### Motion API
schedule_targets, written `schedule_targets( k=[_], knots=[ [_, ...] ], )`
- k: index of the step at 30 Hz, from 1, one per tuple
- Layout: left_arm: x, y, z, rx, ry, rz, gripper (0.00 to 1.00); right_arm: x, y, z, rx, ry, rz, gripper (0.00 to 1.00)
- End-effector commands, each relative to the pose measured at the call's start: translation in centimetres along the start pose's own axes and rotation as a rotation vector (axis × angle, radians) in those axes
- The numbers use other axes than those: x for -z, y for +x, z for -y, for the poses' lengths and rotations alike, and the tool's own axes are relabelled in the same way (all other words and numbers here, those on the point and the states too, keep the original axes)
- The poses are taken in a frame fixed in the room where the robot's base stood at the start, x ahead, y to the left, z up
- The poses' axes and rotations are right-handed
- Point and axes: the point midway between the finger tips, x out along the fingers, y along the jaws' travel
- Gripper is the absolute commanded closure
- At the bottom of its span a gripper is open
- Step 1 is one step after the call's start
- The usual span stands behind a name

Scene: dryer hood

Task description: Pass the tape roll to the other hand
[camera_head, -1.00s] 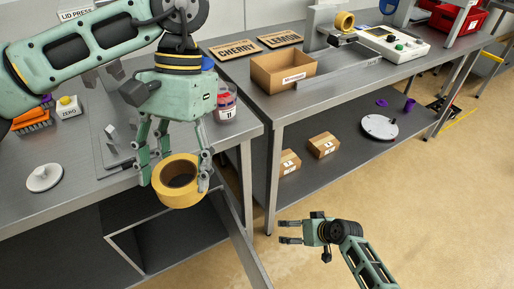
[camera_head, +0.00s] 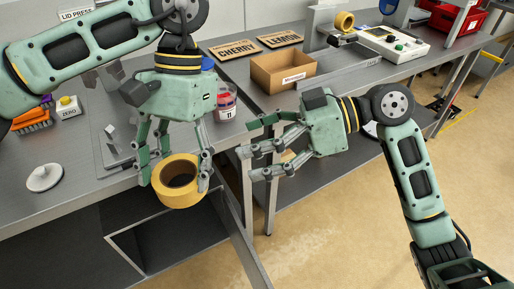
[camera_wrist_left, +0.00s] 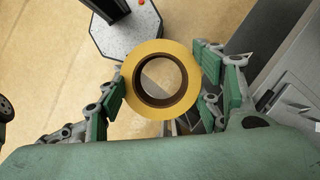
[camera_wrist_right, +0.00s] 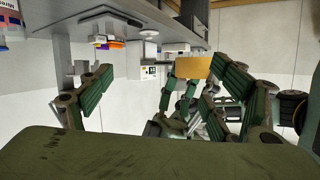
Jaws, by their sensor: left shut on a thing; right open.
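The yellow tape roll (camera_head: 180,194) with a brown core is held between the fingers of my left gripper (camera_head: 178,178), in front of the left table's edge. In the left wrist view the tape roll (camera_wrist_left: 160,107) sits between the finger pads, its ring facing the camera. My right gripper (camera_head: 256,148) is open and empty, to the right of the tape roll and a little higher in the head view, fingers pointing left toward it. In the right wrist view the tape roll (camera_wrist_right: 194,67) shows edge-on as a yellow block beyond the spread fingers, apart from them.
A cardboard box (camera_head: 283,72) and another yellow roll (camera_head: 344,20) are on the right table.

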Motion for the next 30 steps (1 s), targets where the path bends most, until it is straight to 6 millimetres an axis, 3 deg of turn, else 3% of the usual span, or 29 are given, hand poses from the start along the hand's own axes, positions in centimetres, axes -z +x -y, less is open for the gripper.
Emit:
schedule_targets(
  k=[4,11,24,30],
  knots=[
    [0.0,0.0,0.0,0.000,0.000,0.000,0.68,1.6,-0.8,3.9,0.084,-0.125,0.033,0.17],
    [0.0,0.0,0.0,0.000,0.000,0.000,0.68,2.0,-0.4,5.8,0.126,-0.177,0.048,0.17],
    [0.0,0.0,0.0,0.000,0.000,0.000,0.68,1.6,7.4,6.7,0.126,-0.173,0.045,0.17],
    [0.0,0.0,0.0,0.000,0.000,0.000,0.68,1.4,9.8,6.9,0.123,-0.172,0.045,0.17]
  ],
)
